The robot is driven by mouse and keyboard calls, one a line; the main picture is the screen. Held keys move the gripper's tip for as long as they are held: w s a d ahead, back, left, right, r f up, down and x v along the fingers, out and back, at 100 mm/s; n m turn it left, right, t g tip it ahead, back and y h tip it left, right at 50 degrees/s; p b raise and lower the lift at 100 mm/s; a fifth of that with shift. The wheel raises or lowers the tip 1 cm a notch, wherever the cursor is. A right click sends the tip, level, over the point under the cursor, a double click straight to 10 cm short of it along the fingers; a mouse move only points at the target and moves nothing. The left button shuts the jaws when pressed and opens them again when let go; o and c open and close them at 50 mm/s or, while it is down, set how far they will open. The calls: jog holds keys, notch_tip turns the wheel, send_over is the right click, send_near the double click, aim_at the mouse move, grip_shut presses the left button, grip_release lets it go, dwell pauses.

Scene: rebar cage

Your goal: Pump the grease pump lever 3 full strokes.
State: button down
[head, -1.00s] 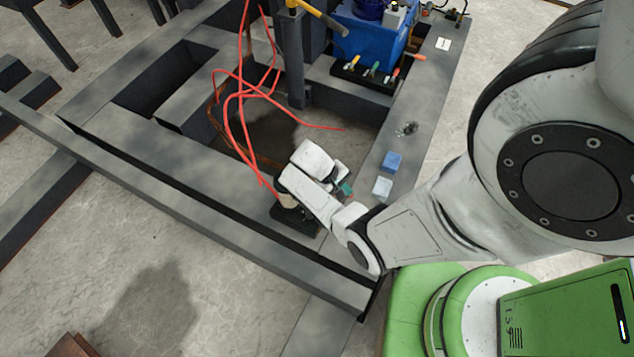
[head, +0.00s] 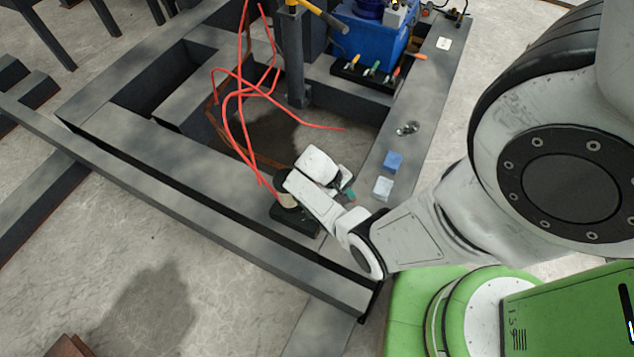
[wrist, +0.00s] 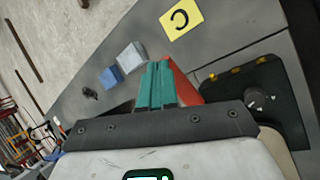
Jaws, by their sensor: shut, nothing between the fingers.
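The grease pump shows in the head view as a dark base (head: 283,213) with a pale round body, partly hidden behind my wrist. In the wrist view a black plate with a grey knob (wrist: 256,97) lies at right, probably the pump's base. A red part (wrist: 187,84), probably the lever, shows right behind my teal fingers. My gripper (wrist: 157,88) is shut with nothing between its fingers. Its fingers overlap the red part's left side; I cannot tell whether they touch. In the head view my gripper (head: 350,194) is mostly hidden by my arm.
A blue block (head: 393,161) and a pale block (head: 383,188) lie on the grey beam beside my gripper. A yellow card (wrist: 181,18) lies nearby. Red hoses (head: 240,105) loop up behind. A blue box (head: 368,42) and a black tool tray (head: 352,76) stand farther back.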

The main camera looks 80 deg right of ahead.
jog(key=shift+s+a+f+b, duration=0.1)
jog(key=shift+s+f+b, duration=0.25)
jog(key=shift+f, duration=0.4)
jog(key=shift+s+f+b, duration=0.15)
jog(key=shift+f+b, duration=0.4)
jog(key=shift+f, duration=0.15)
dwell(0.3)
jog(key=d+p+v, duration=0.3)
jog(key=p+v, duration=0.4)
jog(key=v, duration=0.5)
jog(key=shift+w+r, duration=0.25)
jog(key=shift+w, duration=0.05)
dwell(0.4)
